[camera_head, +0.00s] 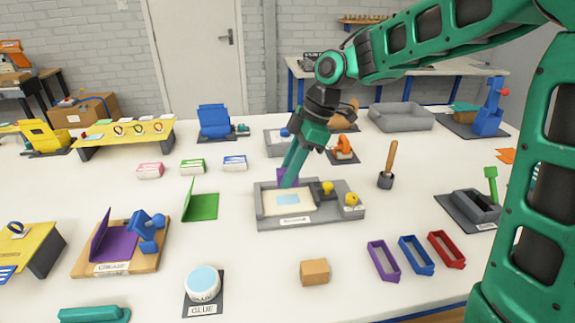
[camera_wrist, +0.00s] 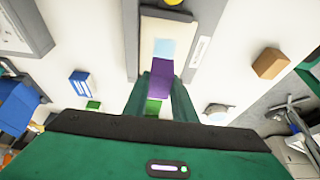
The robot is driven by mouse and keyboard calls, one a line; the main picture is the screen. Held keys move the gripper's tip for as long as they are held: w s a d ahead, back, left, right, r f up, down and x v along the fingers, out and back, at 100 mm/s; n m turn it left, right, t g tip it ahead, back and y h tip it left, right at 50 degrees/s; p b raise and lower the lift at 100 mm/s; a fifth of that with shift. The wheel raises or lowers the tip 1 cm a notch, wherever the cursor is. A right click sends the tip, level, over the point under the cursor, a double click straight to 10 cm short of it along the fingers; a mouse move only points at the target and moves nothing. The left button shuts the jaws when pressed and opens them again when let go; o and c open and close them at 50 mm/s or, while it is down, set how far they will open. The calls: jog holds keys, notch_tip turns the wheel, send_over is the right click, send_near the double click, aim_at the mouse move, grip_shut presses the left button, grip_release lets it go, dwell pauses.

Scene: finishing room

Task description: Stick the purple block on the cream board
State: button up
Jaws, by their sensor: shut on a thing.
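My green gripper (camera_head: 290,180) is shut on a purple block (camera_head: 282,175), which is partly hidden behind the fingers in the head view. In the wrist view the purple block (camera_wrist: 160,76) sits between the fingertips. The cream board (camera_head: 275,207) lies in a grey holder (camera_head: 330,216) under my gripper. A pale blue patch (camera_head: 288,199) is on the board. In the wrist view the block appears just beside the patch (camera_wrist: 163,48) on the board (camera_wrist: 165,26). I cannot tell whether the block touches the board.
Yellow knobs (camera_head: 350,199) stand on the holder's right side. A glue pot (camera_head: 202,283) and a wooden block (camera_head: 314,271) are in front. Purple, blue and red frames (camera_head: 416,254) lie at the front right. A dark-based wooden-handled tool (camera_head: 388,168) stands right of the holder.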

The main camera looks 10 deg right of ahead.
aim_at(283, 172)
jog(key=shift+a+f, duration=0.1)
jog(key=shift+f, duration=2)
jog(key=shift+s+f, duration=0.1)
jog(key=shift+f, duration=0.35)
dwell(0.9)
jog(key=o, duration=1.4)
jog(key=shift+r, duration=0.1)
jog(key=shift+r, duration=0.1)
jog(key=shift+r, duration=3.9)
